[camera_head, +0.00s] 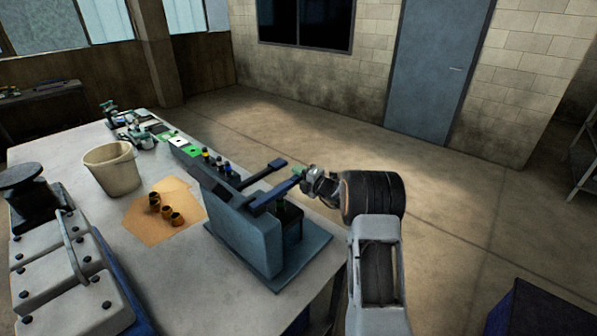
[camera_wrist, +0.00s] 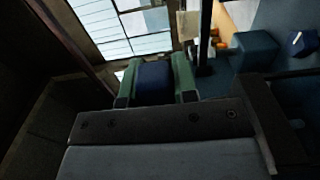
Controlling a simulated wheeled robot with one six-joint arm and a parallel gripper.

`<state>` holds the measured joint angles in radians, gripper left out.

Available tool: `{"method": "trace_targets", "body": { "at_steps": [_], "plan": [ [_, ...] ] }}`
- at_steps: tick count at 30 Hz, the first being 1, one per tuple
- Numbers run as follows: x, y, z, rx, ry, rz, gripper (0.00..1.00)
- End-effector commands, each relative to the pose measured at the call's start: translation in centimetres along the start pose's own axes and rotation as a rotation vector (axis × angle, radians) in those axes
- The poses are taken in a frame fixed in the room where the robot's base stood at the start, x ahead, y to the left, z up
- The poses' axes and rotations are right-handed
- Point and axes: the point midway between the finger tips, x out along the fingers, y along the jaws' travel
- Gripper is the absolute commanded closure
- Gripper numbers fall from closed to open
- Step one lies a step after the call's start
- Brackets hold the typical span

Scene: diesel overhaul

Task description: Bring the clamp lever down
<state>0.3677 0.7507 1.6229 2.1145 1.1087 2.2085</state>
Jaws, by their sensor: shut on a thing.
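The clamp fixture (camera_head: 247,240) is a blue-grey block on a flat base at the table's right edge. The clamp lever (camera_head: 270,197) is a dark blue bar sloping up from the fixture's top toward the right. My gripper (camera_head: 299,174) is at the lever's raised outer end, shut on it. In the wrist view, the blue lever end (camera_wrist: 155,76) sits between the two green finger pads of my gripper (camera_wrist: 156,84). A second dark bar (camera_head: 262,173) with a block at its tip stands just behind the lever. My gripper hides the lever's tip in the head view.
On the table (camera_head: 160,270) are a beige bucket (camera_head: 111,168), brass bushings (camera_head: 166,208) on a tan sheet (camera_head: 140,222), and a grey engine cover (camera_head: 70,290) at left. A row of small parts (camera_head: 205,158) runs behind the fixture. Open floor (camera_head: 400,180) lies to the right.

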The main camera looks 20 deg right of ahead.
Motion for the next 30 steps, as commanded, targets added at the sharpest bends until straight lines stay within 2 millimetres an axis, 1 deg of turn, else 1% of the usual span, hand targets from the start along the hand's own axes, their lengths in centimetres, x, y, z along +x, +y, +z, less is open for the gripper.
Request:
{"method": "trace_targets", "body": {
  "at_steps": [3, 13, 14, 21, 22, 30],
  "plan": [
    [0.01, -0.37, -0.11, 0.016, 0.002, -0.002, 1.0],
    [-0.05, -0.62, -0.13, 0.023, 0.001, -0.006, 1.0],
    [-0.05, -0.64, -0.13, 0.023, 0.001, -0.006, 0.72],
    [-0.09, -0.53, -0.03, 0.019, 0.0, -0.005, 0.49],
    [-0.09, -0.5, -0.01, 0.018, 0.0, -0.004, 0.48],
    [-0.34, -0.39, 0.1, 0.015, -0.002, -0.002, 0.48]
  ]
}}
